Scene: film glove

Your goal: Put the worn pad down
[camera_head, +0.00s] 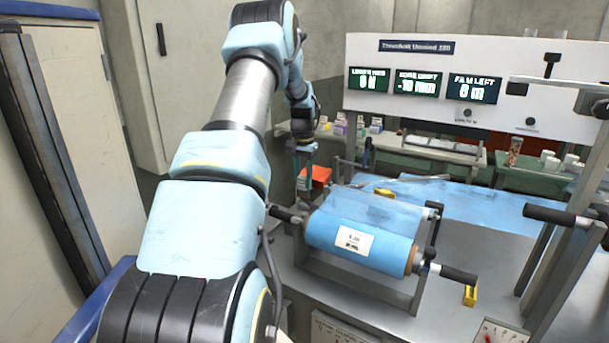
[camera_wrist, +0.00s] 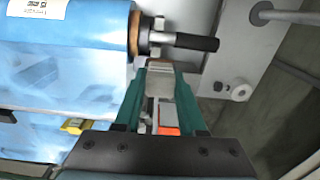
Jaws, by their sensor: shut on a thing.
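In the head view the pad cannot be made out.
The blue film roll (camera_head: 350,242) lies in a grey cradle, with black handles (camera_head: 458,275) sticking out. Blue film (camera_head: 475,210) covers the back right. A white display panel (camera_head: 440,55) stands behind, with small boxes (camera_head: 340,127) on a shelf.

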